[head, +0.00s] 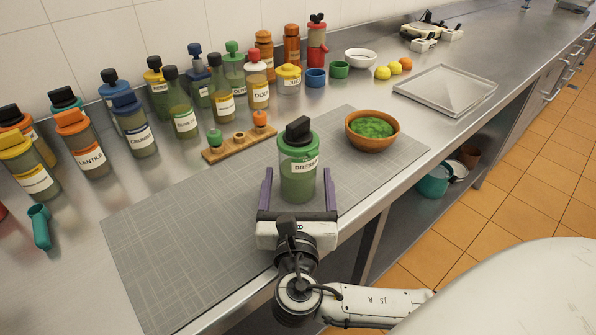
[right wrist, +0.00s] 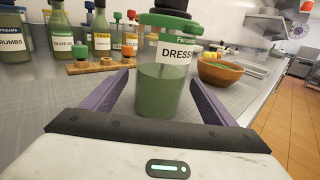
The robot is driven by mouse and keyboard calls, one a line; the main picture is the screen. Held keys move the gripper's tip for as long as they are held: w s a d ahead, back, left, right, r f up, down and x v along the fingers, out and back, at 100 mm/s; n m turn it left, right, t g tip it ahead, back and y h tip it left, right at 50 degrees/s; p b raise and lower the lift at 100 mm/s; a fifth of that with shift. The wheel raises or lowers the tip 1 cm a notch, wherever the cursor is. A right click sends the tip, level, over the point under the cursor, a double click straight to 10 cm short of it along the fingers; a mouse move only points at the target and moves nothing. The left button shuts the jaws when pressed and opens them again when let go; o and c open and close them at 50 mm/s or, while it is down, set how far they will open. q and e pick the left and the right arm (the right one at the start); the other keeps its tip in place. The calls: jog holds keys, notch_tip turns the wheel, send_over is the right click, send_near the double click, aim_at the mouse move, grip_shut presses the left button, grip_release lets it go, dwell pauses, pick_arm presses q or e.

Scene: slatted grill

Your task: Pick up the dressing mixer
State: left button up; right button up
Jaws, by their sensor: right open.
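The dressing mixer (head: 298,172) is a green bottle with a black cap and a label reading "DRESS…". It stands upright on the grey mat (head: 160,245) near the counter's front edge. My right gripper (head: 298,185) is open, with one purple finger on each side of the mixer's lower body. In the right wrist view the mixer (right wrist: 165,85) stands between the two fingers (right wrist: 160,92), with a gap visible on both sides. The palm is close in front of it. My left gripper is not in view.
A wooden bowl of green food (head: 372,130) stands right of the mixer. A small wooden rack (head: 238,144) lies behind it to the left. Several labelled bottles line the wall. A metal tray (head: 445,90) lies at the back right. The mat's left part is clear.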

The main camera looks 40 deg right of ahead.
jog(key=shift+c, duration=0.2)
jog(key=c, duration=1.5)
jog(key=shift+r, duration=0.2)
jog(key=shift+c, duration=0.3)
